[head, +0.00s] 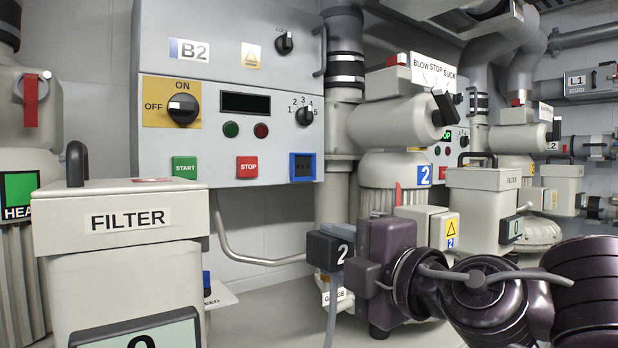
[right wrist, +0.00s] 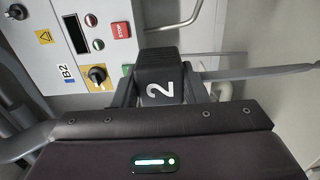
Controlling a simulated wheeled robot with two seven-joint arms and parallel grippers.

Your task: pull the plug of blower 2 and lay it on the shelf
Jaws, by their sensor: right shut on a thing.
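The plug (head: 328,250) is a dark block with a white 2 on it, and a grey cable hangs from it in the head view. My right gripper (head: 349,254) is shut on it. In the right wrist view the plug (right wrist: 158,70) sits between the two fingers. Blower 2 (head: 395,180) stands behind, with a blue 2 label. Its beige box (head: 437,222) with a warning sign is partly behind my gripper; I see no contact between plug and box. A pale ledge (head: 222,299) with cut-off lettering, perhaps the shelf, is mostly hidden. My left gripper is out of view.
A large filter box (head: 130,260) fills the near left and hides part of the ledge. A small dark blue-marked thing (head: 207,284) is by the ledge. The control panel B2 (head: 228,90) is on the wall. A bent pipe (head: 245,255) runs below it. A small tag (head: 340,295) is under the plug.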

